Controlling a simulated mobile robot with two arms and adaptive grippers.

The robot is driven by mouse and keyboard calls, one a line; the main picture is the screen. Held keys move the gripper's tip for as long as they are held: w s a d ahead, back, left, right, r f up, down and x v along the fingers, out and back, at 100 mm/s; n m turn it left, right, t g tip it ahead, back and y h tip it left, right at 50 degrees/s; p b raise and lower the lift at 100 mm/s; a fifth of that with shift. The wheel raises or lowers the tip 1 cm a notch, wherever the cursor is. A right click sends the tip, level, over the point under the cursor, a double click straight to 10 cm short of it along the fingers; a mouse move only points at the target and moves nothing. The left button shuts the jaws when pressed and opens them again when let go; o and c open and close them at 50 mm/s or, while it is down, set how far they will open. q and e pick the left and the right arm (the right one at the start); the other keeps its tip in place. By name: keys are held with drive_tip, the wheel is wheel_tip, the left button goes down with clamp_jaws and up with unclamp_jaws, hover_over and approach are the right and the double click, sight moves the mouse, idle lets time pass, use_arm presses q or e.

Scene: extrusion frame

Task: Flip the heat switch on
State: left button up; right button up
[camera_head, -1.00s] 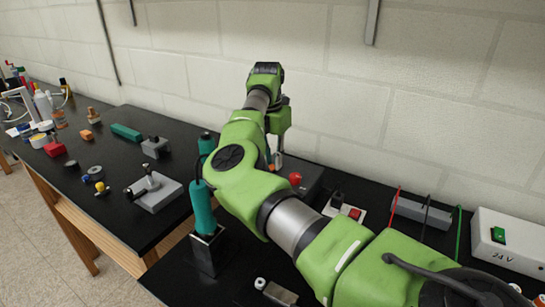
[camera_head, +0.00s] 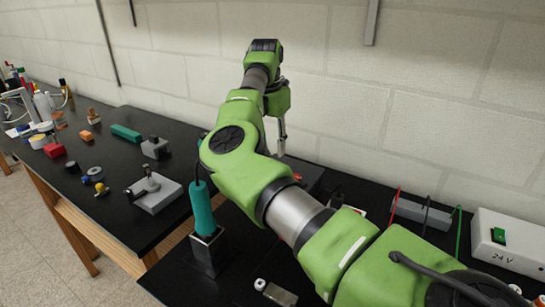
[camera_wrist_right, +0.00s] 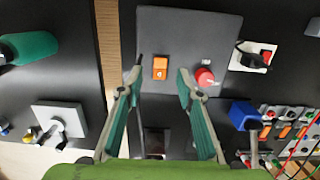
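In the right wrist view, a dark grey box (camera_wrist_right: 187,28) carries an orange rocker switch (camera_wrist_right: 160,68) and a red knob (camera_wrist_right: 205,77). No lettering on the switch is readable, and I cannot tell its position. My right gripper (camera_wrist_right: 160,72) is open and empty, its two teal-padded fingers on either side of the orange switch in the picture. The gap between the fingertips and the box cannot be judged. In the head view the right gripper (camera_head: 282,141) hangs over the bench near the wall, and my arm hides most of the box. My left gripper is not in view.
A teal-handled tool (camera_head: 203,208) stands in a metal holder (camera_head: 208,250) left of my arm. A white 24 V supply (camera_head: 510,240) with a green switch is at the right. A blue block (camera_wrist_right: 243,114) and several wired modules lie beside the box. The wall is close behind.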

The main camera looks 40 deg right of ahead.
wheel_tip(320, 180, up, 6)
drive_tip(key=shift+s+a+r, duration=0.15)
drive_tip(key=shift+a+r, duration=0.1)
drive_tip(key=shift+a, duration=0.05)
idle(0.4)
